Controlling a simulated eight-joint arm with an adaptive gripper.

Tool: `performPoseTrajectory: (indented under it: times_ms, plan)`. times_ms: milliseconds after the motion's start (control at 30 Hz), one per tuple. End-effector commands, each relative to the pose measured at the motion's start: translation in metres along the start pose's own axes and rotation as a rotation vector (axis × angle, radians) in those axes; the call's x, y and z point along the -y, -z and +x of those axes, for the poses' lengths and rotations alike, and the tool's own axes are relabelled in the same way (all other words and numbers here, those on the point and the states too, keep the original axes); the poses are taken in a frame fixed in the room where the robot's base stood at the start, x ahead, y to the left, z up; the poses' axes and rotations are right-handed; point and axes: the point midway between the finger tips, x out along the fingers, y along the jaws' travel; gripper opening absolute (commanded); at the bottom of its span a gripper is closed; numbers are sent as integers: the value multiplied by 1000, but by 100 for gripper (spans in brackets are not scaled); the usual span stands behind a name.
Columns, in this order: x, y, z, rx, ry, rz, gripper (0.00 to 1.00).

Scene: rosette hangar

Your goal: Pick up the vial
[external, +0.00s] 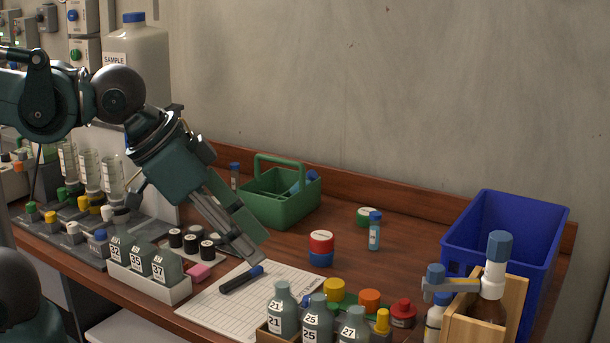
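A small clear vial with a blue cap and a pale label (374,232) stands upright on the wooden bench, right of centre. A second blue-capped vial (235,178) stands behind the green caddy's left end, partly hidden. Another blue-capped vial (299,186) lies tilted in the green caddy (285,209). My gripper (256,249) points down and to the right, over the paper sheet, left of the standing vial and apart from it. Its fingers are seen nearly edge-on, so their opening is unclear. I see nothing held between them.
A dark marker (241,280) lies on the paper sheet (205,309) below my gripper. A red-and-blue jar (321,248) and a green-rimmed lid (366,216) are near the standing vial. Numbered bottles (317,320) and coloured caps crowd the front. A blue bin (462,244) stands right.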

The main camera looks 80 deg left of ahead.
Motion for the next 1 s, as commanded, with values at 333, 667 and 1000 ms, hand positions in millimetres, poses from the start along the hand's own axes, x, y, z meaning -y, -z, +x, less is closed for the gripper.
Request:
performPoseTrajectory:
  times_ms: [333, 667, 1000]
  plan:
    - [-1, -2, 0, -5, 1, 0, 23]
    - [-1, -2, 0, -5, 1, 0, 36]
    - [5, 7, 7, -18, 12, -12, 36]
